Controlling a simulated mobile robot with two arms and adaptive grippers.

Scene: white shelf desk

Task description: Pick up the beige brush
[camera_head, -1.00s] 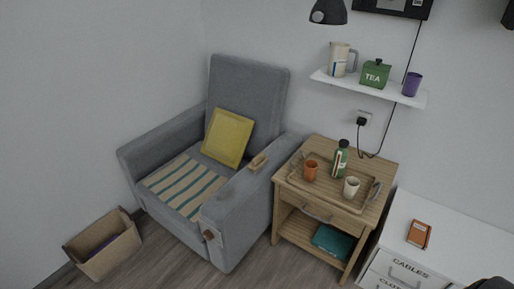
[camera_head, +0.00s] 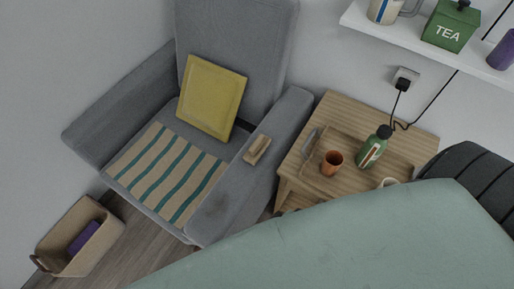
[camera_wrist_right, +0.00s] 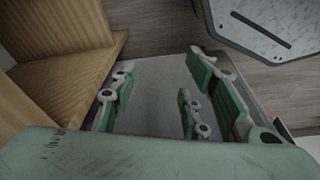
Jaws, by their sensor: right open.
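The beige brush (camera_head: 257,149) lies on the right armrest of the grey armchair (camera_head: 236,32) in the head view. It looks like a small beige block with a darker side. My right arm, large and pale green, crosses the lower right of the head view, and its gripper does not show there. In the right wrist view my right gripper (camera_wrist_right: 165,88) has its green fingers apart, with nothing between them but a grey surface. The brush is not seen in that view. My left gripper is in neither view.
A white shelf (camera_head: 422,43) is above. A box (camera_head: 77,238) stands on the floor.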

